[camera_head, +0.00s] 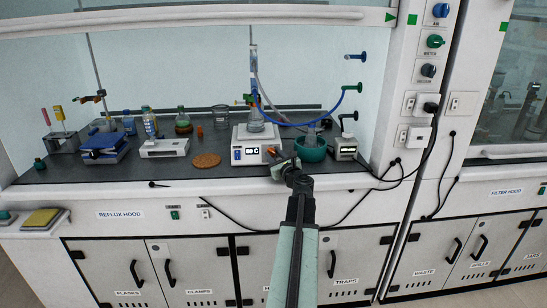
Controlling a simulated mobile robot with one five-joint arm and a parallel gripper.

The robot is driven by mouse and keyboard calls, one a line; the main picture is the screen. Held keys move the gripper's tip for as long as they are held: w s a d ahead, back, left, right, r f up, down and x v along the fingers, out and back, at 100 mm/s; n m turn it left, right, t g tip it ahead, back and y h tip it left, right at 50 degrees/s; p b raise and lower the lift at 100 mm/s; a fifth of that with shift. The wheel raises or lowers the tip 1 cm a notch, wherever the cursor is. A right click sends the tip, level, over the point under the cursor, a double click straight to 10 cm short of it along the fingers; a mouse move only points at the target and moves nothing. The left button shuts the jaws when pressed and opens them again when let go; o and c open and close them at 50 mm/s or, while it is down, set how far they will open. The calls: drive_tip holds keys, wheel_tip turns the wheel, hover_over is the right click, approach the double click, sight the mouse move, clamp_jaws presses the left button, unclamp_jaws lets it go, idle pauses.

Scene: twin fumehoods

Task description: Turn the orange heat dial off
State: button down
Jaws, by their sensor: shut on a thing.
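The white hotplate (244,136) stands on the dark worktop inside the left hood. Its front display (251,152) is lit and seems to read 80 C. The orange heat dial (271,150) is at the right end of its front face, mostly covered by my gripper (275,153). My gripper reaches in from the lower right, with its fingers shut on the dial. A clear flask (255,122) sits on the plate, under a tall glass condenser (253,75). The dial's exact angle is hidden.
A green bowl (311,151) stands close right of my gripper, with a small white device (346,149) beyond it. A cork mat (206,160) lies left of the hotplate. Blue tubing (318,117) loops behind. The raised sash (200,16) crosses above.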

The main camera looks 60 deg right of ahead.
drive_tip(key=shift+d, duration=0.15)
drive_tip(key=c, duration=1)
unclamp_jaws()
drive_tip(key=shift+s, duration=0.1)
drive_tip(key=v, duration=0.7)
drive_tip(key=shift+s+a, duration=0.2)
drive_tip(key=shift+a, duration=0.05)
